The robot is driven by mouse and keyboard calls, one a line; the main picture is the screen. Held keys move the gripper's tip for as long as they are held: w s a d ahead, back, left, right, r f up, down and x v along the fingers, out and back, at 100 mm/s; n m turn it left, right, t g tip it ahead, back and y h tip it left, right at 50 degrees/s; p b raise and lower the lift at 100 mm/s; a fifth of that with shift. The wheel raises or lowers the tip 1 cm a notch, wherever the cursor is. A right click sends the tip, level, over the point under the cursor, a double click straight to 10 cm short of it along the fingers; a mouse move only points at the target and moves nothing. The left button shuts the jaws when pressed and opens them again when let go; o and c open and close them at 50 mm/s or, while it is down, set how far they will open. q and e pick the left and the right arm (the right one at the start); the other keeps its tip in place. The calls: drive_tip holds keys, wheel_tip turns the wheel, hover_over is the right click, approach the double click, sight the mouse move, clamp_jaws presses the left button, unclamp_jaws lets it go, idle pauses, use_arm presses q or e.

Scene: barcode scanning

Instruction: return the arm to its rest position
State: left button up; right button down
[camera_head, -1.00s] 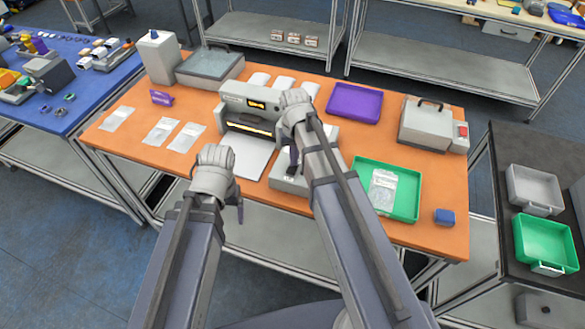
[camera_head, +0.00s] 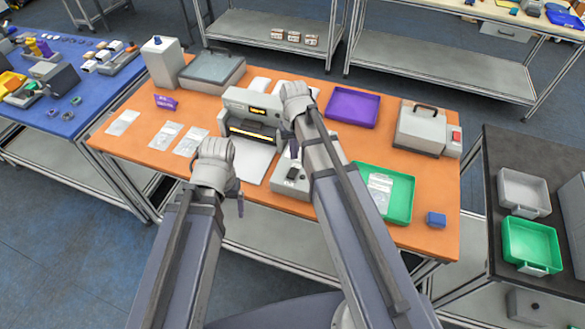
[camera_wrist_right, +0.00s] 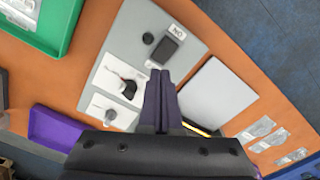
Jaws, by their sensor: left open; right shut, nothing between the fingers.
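My left gripper (camera_head: 239,198) hangs in front of the orange table's near edge. Little of its dark fingers shows behind my grey wrist, and nothing is visible in it. My right gripper (camera_head: 294,146) is over the middle of the table, by the grey printer-like machine (camera_head: 250,107). In the right wrist view its dark fingers (camera_wrist_right: 158,98) are pressed together, shut and empty.
The orange table (camera_head: 140,150) also holds a green tray (camera_head: 400,205) with a clear packet in it, a purple tray (camera_head: 352,106), a grey case (camera_head: 420,130), a blue block (camera_head: 436,219) and several flat packets. A dark side table (camera_head: 490,160) stands at right.

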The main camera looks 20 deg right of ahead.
drive_tip(key=shift+r, duration=0.45)
drive_tip(key=shift+s+a+f, duration=0.1)
drive_tip(key=shift+f, duration=0.05)
drive_tip(key=s+a+f+n+h+b, duration=0.1)
drive_tip(key=s+a+f+n+b, duration=0.3)
drive_tip(key=s+a, duration=0.6)
drive_tip(key=s+f+b, duration=0.2)
drive_tip(key=s+b, duration=0.1)
drive_tip(key=s, duration=0.1)
drive_tip(key=shift+a+f+n, duration=0.15)
drive_tip(key=shift+f+n, duration=0.15)
drive_tip(key=shift+f, duration=0.1)
